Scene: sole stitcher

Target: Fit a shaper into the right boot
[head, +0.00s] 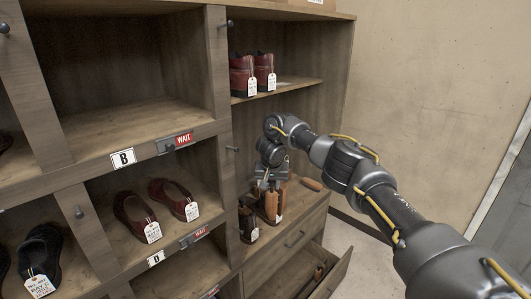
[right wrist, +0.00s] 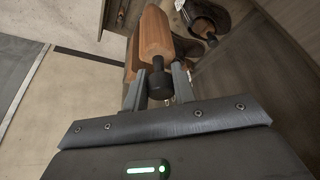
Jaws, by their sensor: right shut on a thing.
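My right gripper (head: 268,182) is shut on the dark knob of a wooden shaper (right wrist: 155,35), with its fingers either side of the knob (right wrist: 160,86). In the head view the shaper's orange-brown body (head: 268,203) hangs below the gripper, near the tagged boots in the lower right compartment. A dark boot (head: 247,222) stands to its left. In the right wrist view a boot (right wrist: 187,14) shows an open top with a wooden piece and dark knob in it. I cannot tell whether the held shaper touches a boot. My left gripper is not in view.
Another wooden piece (head: 311,184) lies at the compartment's right side. An open drawer (head: 325,278) juts out below. Red shoes (head: 265,72) stand on the shelf above, and dark red shoes (head: 135,215) in the compartment to the left. Upright dividers bound the compartments.

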